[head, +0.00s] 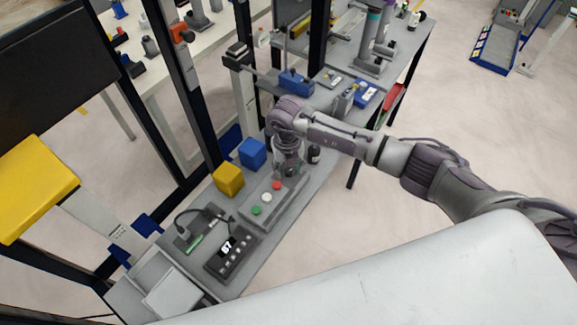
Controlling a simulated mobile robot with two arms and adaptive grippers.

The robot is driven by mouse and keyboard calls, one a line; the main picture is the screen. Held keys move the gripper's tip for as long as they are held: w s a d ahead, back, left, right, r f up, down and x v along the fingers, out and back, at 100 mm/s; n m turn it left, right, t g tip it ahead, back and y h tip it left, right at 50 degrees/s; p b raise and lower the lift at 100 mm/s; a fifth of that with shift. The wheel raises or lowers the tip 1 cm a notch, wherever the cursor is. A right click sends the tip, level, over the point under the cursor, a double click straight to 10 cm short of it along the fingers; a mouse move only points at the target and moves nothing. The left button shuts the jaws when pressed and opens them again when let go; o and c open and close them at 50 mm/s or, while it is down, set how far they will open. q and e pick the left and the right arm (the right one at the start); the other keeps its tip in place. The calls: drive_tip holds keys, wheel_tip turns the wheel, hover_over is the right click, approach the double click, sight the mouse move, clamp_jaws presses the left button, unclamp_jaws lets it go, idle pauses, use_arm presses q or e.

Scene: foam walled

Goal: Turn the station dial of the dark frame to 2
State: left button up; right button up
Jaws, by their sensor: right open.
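The dark frame (187,95) has tall black posts around a grey bench. On the bench lies a long grey control box (279,206) with a green, a white and a red button in a row. My right gripper (290,171) points down over the far end of this box, past the red button, and is open. The station dial cannot be made out; the gripper covers that end of the box. I cannot tell whether the fingers touch anything. My left gripper is out of view.
A yellow block (228,180) and a blue block (252,153) stand behind the box. A black display unit (231,257) reading 67 lies nearer, left of the box. A dark bottle (314,154) stands close to the gripper's right. A white surface (400,275) fills the lower right.

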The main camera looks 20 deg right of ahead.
clamp_jaws()
idle(0.3)
drive_tip(key=n+b, duration=0.2)
drive_tip(key=shift+f+b, duration=0.15)
drive_tip(key=shift+b, duration=0.15)
drive_tip(key=n+b, duration=0.7)
drive_tip(key=shift+n+b, duration=1.2)
drive_tip(key=shift+n, duration=0.2)
